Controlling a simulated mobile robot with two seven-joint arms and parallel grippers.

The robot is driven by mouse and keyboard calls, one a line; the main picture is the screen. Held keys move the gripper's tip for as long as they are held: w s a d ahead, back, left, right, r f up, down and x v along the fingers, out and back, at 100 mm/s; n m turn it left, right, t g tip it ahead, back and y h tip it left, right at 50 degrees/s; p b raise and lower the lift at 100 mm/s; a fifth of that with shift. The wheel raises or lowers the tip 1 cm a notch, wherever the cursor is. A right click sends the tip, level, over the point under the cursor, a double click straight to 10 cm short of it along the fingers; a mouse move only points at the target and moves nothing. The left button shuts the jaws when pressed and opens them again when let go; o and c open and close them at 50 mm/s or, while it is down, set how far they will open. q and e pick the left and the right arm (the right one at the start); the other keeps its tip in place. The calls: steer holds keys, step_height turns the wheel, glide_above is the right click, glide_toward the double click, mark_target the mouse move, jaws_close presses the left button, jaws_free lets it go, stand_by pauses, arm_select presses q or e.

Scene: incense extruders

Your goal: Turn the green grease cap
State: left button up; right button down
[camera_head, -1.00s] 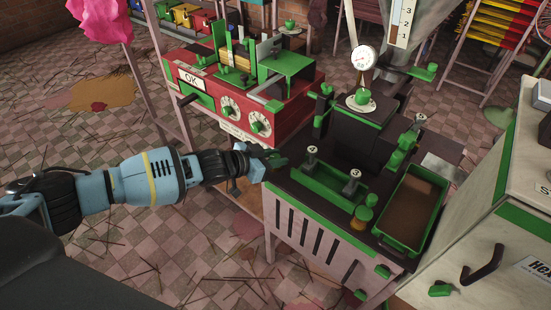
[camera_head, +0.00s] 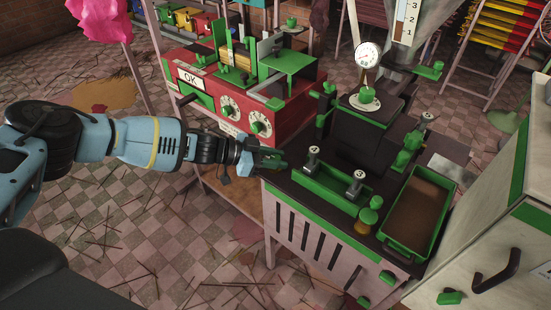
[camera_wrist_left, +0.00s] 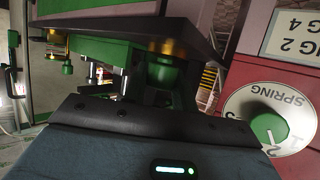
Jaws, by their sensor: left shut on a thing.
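In the left wrist view, which is upside down, the green cap (camera_wrist_left: 163,74) sits between the fingers, against a brass-coloured part (camera_wrist_left: 175,47). Another green cap on a brass cup (camera_head: 369,216) stands at the bench's front edge. My right gripper is not in view.
A red machine (camera_head: 295,103) with two white dials stands just behind the gripper. A green-rimmed tray of brown material (camera_head: 447,187) and a green trough with two silver-topped posts (camera_head: 327,183) sit on the bench. A pale cabinet (camera_head: 490,220) stands at right.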

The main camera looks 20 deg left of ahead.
arm_select(q)
steer(key=shift+w+m+g+h, duration=0.1)
steer(key=shift+m+g+h, duration=0.3)
steer(key=shift+m+g, duration=0.35)
steer(key=shift+f+m+g+h+b, duration=0.2)
steer(key=shift+m+g+h+b, duration=0.2)
steer(key=shift+m+g+b, duration=0.55)
steer(key=shift+f+m+g+b, duration=0.1)
steer(key=shift+m+g+b, duration=0.8)
steer(key=shift+g+b, duration=0.35)
steer(key=shift+m+g+b, duration=0.3)
steer(key=shift+g+b, duration=0.05)
steer(key=shift+b, duration=0.05)
steer(key=shift+m+g+b, duration=0.5)
steer(key=shift+g+b, duration=0.1)
steer(key=shift+b, duration=0.2)
steer(key=shift+r, duration=0.25)
steer(key=shift+h, duration=0.3)
steer(key=o, duration=1)
